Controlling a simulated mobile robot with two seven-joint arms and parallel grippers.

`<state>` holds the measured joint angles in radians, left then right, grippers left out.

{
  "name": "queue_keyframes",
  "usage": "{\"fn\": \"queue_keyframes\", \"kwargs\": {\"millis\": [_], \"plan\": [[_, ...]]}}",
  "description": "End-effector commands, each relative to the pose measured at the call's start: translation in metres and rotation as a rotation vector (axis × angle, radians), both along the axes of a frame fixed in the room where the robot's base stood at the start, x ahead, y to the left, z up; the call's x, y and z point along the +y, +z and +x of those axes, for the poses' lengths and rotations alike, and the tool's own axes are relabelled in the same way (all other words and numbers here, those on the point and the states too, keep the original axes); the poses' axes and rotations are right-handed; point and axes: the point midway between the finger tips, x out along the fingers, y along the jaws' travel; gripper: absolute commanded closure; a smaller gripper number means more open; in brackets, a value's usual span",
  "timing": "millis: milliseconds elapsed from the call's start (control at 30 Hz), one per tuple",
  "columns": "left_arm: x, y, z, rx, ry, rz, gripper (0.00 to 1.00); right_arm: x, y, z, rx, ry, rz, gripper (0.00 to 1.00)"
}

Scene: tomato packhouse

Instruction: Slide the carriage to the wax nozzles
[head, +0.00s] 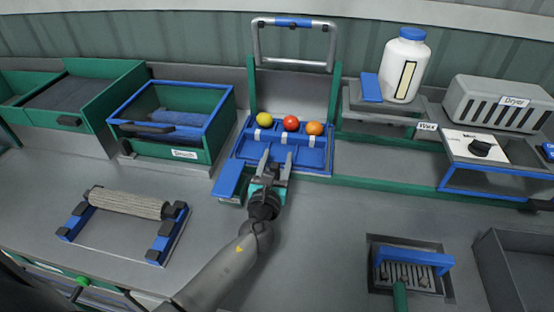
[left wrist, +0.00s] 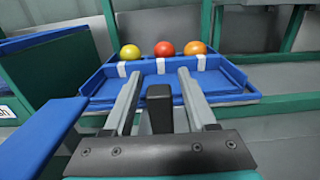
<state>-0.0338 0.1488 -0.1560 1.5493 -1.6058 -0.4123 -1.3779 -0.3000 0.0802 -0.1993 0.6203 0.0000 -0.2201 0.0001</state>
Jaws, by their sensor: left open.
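The carriage (head: 312,157) is a blue tray holding a yellow tomato (head: 264,118), a red tomato (head: 291,123) and an orange tomato (head: 314,128) in a row; it also shows in the left wrist view (left wrist: 232,74). My left gripper (head: 272,162) is open at the carriage's front. Its fingers (left wrist: 158,72) reach over the tray's near part, short of the tomatoes. A dark upright block (left wrist: 159,108) shows between them; I cannot tell whether they touch it. The wax station, with its "Wax" label (head: 427,127) and white bottle (head: 405,68), stands to the right. I cannot make out its nozzles.
A blue-rimmed green bin (head: 193,154) stands left of the carriage and a dryer (head: 497,102) far right. A roller (head: 129,203) lies at front left, a brush fixture (head: 410,262) at front right. A green rail (head: 375,184) runs rightward from the carriage.

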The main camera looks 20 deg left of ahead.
Motion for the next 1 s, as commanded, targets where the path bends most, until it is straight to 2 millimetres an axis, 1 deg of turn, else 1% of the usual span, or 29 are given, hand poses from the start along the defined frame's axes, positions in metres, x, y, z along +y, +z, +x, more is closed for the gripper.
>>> {"fn": "queue_keyframes", "kwargs": {"millis": [100, 133, 600, 633, 1000], "plan": [[-0.0001, 0.0001, -0.0001, 0.0, 0.0, 0.0, 0.43, -0.0001, 0.0, 0.0005, -0.001, 0.0, 0.0, 1.0], [-0.0001, 0.0001, -0.0001, 0.0, 0.0, 0.0, 0.45, -0.0001, 0.0, 0.0005, -0.001, 0.0, 0.0, 1.0], [-0.0002, 0.0001, -0.0004, 0.0, 0.0, 0.0, 0.98, 0.0, 0.0001, 0.0008, -0.001, 0.001, 0.0, 1.0], [-0.0002, 0.0001, -0.0004, 0.0, 0.0, 0.0, 1.0, 0.0, 0.0001, 0.0008, -0.001, 0.001, 0.0, 1.0], [-0.0001, 0.0001, -0.0004, 0.0, 0.0, 0.0, 1.0, 0.0001, 0.0001, 0.0007, -0.001, 0.001, 0.0, 1.0]]}}
